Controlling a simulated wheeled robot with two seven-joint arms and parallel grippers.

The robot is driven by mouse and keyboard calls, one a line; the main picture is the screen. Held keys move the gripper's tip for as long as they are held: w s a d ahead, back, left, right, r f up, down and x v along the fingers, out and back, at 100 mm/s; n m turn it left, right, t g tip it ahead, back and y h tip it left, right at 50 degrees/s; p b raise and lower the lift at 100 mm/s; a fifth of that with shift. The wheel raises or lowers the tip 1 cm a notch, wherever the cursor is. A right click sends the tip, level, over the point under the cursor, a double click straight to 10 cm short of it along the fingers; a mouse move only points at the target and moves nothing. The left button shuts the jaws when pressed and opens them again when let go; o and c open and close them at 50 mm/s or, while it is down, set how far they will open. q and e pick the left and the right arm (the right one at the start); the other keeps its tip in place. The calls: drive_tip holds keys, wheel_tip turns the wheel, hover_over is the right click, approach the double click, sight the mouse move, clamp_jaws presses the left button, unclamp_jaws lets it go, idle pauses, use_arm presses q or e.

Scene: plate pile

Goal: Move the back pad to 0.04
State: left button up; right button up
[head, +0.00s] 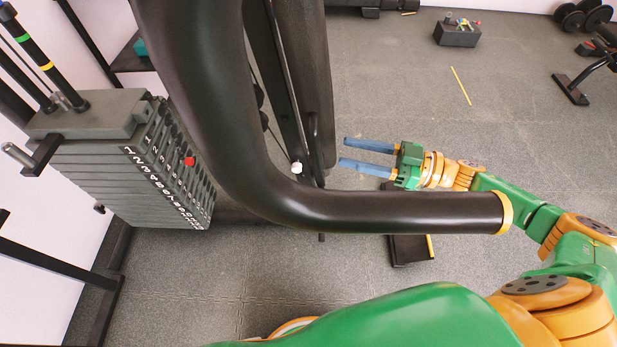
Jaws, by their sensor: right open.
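My right gripper (343,153) is open and empty, just right of the pad's lower part. Its two blue fingers point left towards the pad, and a gap seems to show between them and the pad. My left gripper is not in view.
A weight stack (120,165) with a red pin stands at the left. A dark box (457,33) and dumbbells (583,17) lie far back. Floor at the right is mostly clear.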

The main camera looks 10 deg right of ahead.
sight(318, 149)
drive_tip(key=a, duration=0.1)
drive_tip(key=a+r+g+p, duration=0.1)
drive_tip(key=a, duration=0.1)
drive_tip(key=shift+r+n+y, duration=0.1)
drive_tip(key=shift+n+y, duration=0.2)
drive_tip(key=shift+n, duration=0.1)
drive_tip(key=x, duration=0.4)
drive_tip(key=shift+w+a+p, duration=0.25)
drive_tip(key=shift+w+p, duration=0.05)
drive_tip(key=shift+p, duration=0.05)
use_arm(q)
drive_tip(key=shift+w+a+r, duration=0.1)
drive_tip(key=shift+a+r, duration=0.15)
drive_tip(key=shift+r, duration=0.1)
use_arm(e)
drive_tip(key=shift+f, duration=0.2)
clamp_jaws()
